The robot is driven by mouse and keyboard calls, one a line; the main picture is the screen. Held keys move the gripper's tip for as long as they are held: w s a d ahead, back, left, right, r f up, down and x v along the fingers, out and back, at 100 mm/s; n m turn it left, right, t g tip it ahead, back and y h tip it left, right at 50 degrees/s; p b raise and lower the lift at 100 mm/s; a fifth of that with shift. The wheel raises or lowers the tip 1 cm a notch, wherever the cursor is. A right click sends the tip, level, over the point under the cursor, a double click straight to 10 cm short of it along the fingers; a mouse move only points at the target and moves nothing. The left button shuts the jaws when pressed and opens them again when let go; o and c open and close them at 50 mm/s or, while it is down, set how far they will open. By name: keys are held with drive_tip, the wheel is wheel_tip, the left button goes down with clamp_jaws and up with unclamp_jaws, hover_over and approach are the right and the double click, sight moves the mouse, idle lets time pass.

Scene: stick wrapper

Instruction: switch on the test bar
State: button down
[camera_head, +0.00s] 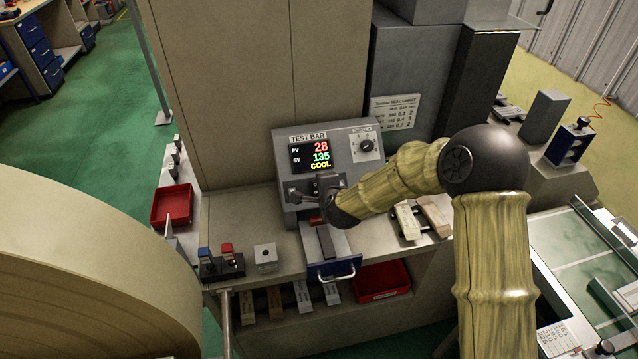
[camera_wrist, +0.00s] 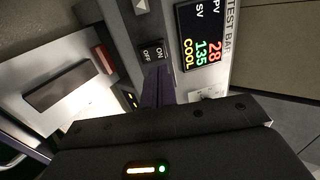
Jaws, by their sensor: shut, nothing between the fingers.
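The test bar unit (camera_head: 288,150) is a grey box with a sloped front on the bench. Its display (camera_head: 310,153) reads PV 28, SV 135 and COOL; it also shows in the wrist view (camera_wrist: 200,40). A black rocker switch (camera_wrist: 153,52) marked ON and OFF sits beside the display in the wrist view. I cannot tell which side is pressed. My gripper (camera_wrist: 157,76) is shut and empty, its fingertips right by the switch; contact is unclear.
A knob (camera_head: 366,146) is at the unit's right. Red trays stand at the left (camera_head: 172,205) and lower right (camera_head: 382,281). A small box (camera_head: 265,257) and red and blue levers (camera_head: 226,250) stand at the bench front.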

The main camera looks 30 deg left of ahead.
sight(313, 169)
drive_tip(key=shift+p+x, duration=1)
drive_tip(key=shift+x, duration=1.9)
drive_tip(key=shift+p, duration=0.3)
drive_tip(key=shift+w+r+g+h+p, duration=0.2)
drive_tip(key=shift+r+g+h+p, duration=0.1)
drive_tip(key=shift+p, duration=0.55)
drive_tip(key=shift+w+f+p, duration=0.15)
drive_tip(key=shift+p, duration=0.15)
drive_tip(key=shift+a+f, duration=0.1)
drive_tip(key=shift+f, duration=0.15)
drive_tip(key=shift+r, duration=0.1)
drive_tip(key=shift+r, duration=0.1)
drive_tip(key=shift+w+r, duration=0.15)
drive_tip(key=shift+r, duration=0.3)
drive_tip(key=shift+s+a+r, duration=0.1)
drive_tip(key=shift+s, duration=0.2)
